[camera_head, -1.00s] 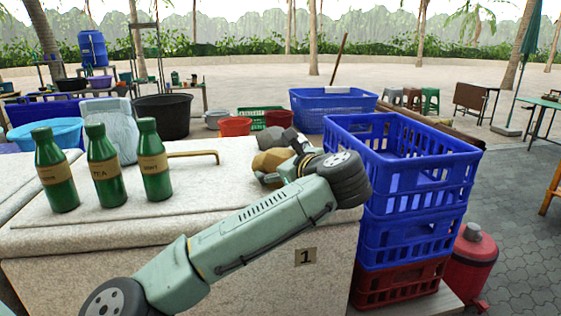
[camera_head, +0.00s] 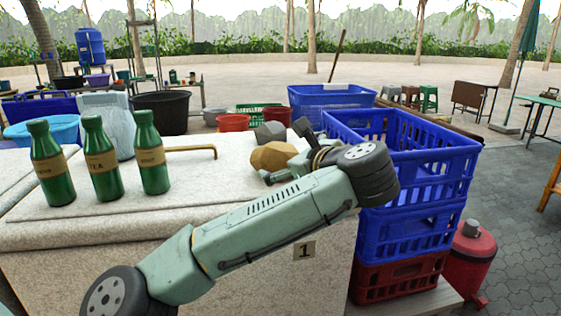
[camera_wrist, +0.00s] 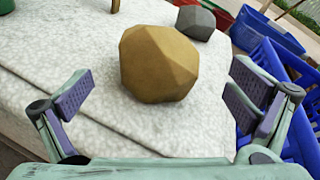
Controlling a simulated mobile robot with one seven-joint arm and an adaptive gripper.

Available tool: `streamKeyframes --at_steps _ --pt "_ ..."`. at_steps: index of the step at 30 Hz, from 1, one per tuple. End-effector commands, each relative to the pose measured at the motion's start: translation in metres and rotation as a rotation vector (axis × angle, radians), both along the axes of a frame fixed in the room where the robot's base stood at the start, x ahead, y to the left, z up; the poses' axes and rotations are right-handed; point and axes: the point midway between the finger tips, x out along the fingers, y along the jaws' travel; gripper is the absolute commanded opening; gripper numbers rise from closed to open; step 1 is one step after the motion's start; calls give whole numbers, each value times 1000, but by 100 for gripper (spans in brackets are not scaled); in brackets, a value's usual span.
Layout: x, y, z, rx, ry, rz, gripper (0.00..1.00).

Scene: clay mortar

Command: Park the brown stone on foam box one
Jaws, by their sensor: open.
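The brown stone (camera_head: 272,156), faceted and tan, rests on the white speckled top of foam box one (camera_head: 225,197), which has a "1" label on its front. In the wrist view the stone (camera_wrist: 158,65) sits beyond the fingertips, roughly centred between them, with white surface showing around it. My gripper (camera_wrist: 160,96) is open and empty, its two purple-padded fingers wide apart and clear of the stone. In the head view my gripper (camera_head: 288,153) is at the stone's right side, and my wrist partly covers the box's right edge.
A grey stone (camera_head: 270,131) lies behind the brown one. Three green bottles (camera_head: 103,160) stand on the left of the top, near a brass-coloured handle (camera_head: 190,150). Stacked blue crates (camera_head: 425,165) stand close on the right. The top's middle is clear.

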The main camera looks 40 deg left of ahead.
Motion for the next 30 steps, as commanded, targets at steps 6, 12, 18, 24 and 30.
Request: streamKeyframes --at_steps 6,12,18,24,30 --pt "-21 -40 13 9 1 0 100" --pt "-27 -53 18 4 0 1 100" --pt "-29 -58 19 1 0 0 100" --pt "-10 -78 32 -49 -142 -101 100" --pt "19 -161 140 -361 -877 -544 100"
